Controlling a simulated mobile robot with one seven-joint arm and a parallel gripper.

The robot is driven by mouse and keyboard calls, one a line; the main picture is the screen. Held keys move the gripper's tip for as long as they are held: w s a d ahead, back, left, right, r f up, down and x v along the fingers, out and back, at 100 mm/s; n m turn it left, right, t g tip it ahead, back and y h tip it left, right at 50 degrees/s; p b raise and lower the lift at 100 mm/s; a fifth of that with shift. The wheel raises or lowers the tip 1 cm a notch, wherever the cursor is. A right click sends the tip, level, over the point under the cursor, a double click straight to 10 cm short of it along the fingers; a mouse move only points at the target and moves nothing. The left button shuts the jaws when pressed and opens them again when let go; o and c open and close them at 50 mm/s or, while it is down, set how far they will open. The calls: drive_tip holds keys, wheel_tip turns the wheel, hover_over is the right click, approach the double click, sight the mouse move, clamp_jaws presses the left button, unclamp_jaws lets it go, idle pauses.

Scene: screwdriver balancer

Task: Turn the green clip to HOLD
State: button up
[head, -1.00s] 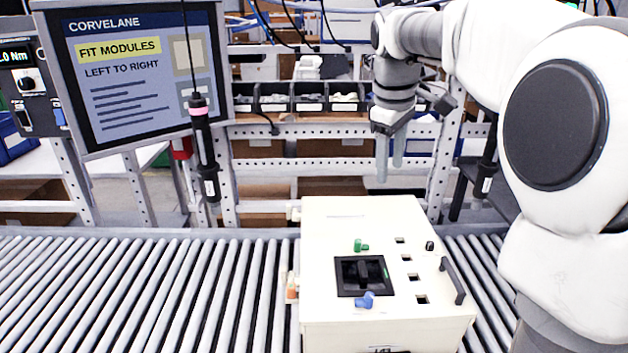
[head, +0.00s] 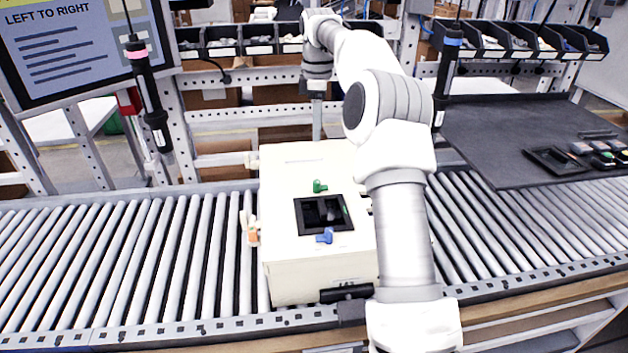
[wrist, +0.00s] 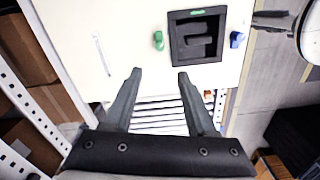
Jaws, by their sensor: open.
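The green clip (head: 320,186) sits on top of the cream box (head: 285,250), just beyond the black square recess (head: 323,214). In the wrist view the green clip (wrist: 158,40) is a small upright shape left of the recess (wrist: 197,35). I see no HOLD marking that I can read. A blue clip (head: 325,236) sits on the recess's opposite side; it also shows in the wrist view (wrist: 237,39). My gripper (wrist: 159,76) is open and empty, its fingers apart from the green clip. In the head view it hangs at the box's far edge, partly hidden.
The box stands on a roller conveyor (head: 110,260). An orange part (head: 253,236) projects from its left side. Hanging tools (head: 148,95) flank the box. A rack with bins (head: 258,38) stands behind, and a dark table (head: 500,140) with modules lies right.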

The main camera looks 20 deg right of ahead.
sight(317, 182)
wheel_tip(317, 182, down, 16)
drive_tip(key=shift+r+b, duration=0.1)
drive_tip(key=shift+b, duration=1.1)
clamp_jaws()
